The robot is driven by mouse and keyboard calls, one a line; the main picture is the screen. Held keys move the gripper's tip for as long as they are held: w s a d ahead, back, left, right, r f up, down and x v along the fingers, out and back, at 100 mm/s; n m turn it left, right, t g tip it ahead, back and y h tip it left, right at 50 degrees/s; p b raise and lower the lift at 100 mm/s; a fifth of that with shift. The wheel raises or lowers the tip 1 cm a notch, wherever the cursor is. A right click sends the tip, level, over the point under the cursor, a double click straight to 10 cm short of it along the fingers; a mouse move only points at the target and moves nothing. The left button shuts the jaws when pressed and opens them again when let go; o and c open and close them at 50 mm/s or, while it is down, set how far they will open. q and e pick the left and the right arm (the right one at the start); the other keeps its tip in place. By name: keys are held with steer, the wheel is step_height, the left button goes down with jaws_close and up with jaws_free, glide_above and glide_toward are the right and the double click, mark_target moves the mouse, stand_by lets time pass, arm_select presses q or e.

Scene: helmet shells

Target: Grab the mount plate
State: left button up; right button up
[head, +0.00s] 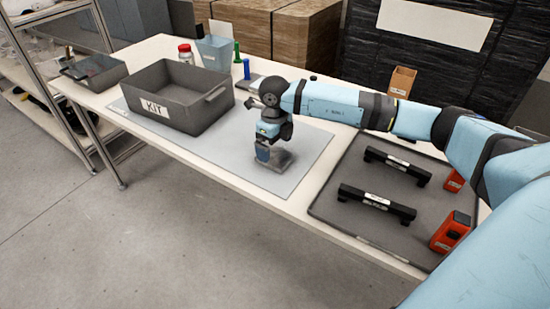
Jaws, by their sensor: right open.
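A small grey piece that looks like the mount plate (281,163) lies on the pale grey mat (228,167) in the middle of the table. My right gripper (266,152) points down right at it and covers part of it. The right gripper is open. The fingers are small and dark here, so I cannot tell whether they touch the piece or stand around it. My left gripper is not in view.
A grey bin marked KIT (178,98) stands left of my right gripper. A dark tray (335,205) at right holds two black handled bars (377,203) and orange devices (450,231).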

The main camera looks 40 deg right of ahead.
mark_target(275, 155)
step_height(275, 155, down, 4)
steer(key=shift+r, duration=0.2)
steer(key=c, duration=1.2)
steer(key=shift+r, duration=0.15)
